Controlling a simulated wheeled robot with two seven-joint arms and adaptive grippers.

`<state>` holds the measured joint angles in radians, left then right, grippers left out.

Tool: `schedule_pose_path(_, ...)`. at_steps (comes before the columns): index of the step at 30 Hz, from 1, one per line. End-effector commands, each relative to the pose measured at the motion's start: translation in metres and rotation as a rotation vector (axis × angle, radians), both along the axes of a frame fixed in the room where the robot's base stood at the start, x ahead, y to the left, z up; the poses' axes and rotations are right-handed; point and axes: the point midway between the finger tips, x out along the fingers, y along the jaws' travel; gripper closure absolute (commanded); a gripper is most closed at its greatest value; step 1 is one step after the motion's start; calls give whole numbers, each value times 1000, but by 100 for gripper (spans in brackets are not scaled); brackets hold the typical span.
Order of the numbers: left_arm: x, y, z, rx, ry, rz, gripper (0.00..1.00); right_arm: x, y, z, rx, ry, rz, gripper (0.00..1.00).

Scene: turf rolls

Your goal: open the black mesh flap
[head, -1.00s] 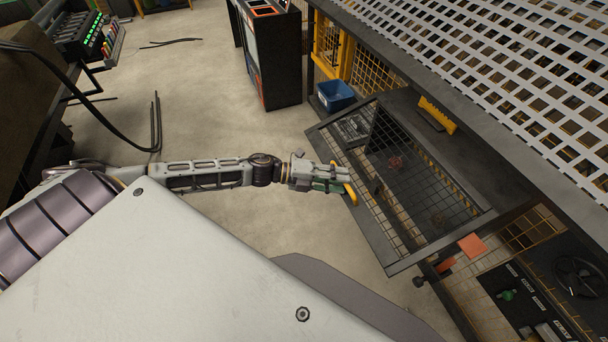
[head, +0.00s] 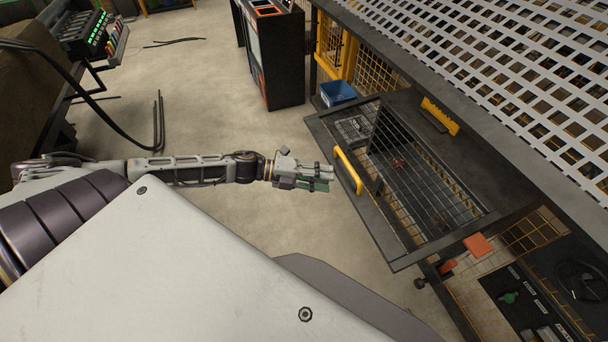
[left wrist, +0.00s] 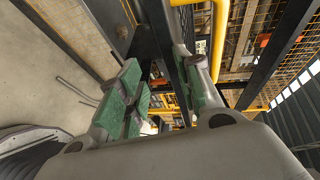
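The black mesh flap (head: 425,190) is a dark frame with a wire grid, on the right in the head view. It juts out from the workstation over the floor, and things show through its mesh. Its yellow handle (head: 347,171) sits on the flap's left edge, and a yellow bar also shows in the left wrist view (left wrist: 220,40). My left gripper (head: 328,179) is just left of the handle, apart from it. Its green-padded fingers (left wrist: 163,82) stand apart with nothing held between them. My right gripper is out of view.
A blue bin (head: 338,93) stands on the floor beyond the flap. A dark cabinet (head: 275,55) is farther back. A white perforated panel (head: 500,60) overhangs at upper right. An orange part (head: 478,244) is near the flap's lower right corner.

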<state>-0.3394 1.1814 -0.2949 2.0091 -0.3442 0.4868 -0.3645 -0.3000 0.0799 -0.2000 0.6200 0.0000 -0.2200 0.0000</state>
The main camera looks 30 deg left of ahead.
Motion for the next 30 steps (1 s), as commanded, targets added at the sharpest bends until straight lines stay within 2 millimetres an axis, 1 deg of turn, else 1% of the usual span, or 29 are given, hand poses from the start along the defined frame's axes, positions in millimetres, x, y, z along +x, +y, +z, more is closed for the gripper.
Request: schedule_pose_path(30, -21, 34, 7, 1, 0, 1, 66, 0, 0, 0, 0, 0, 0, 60)
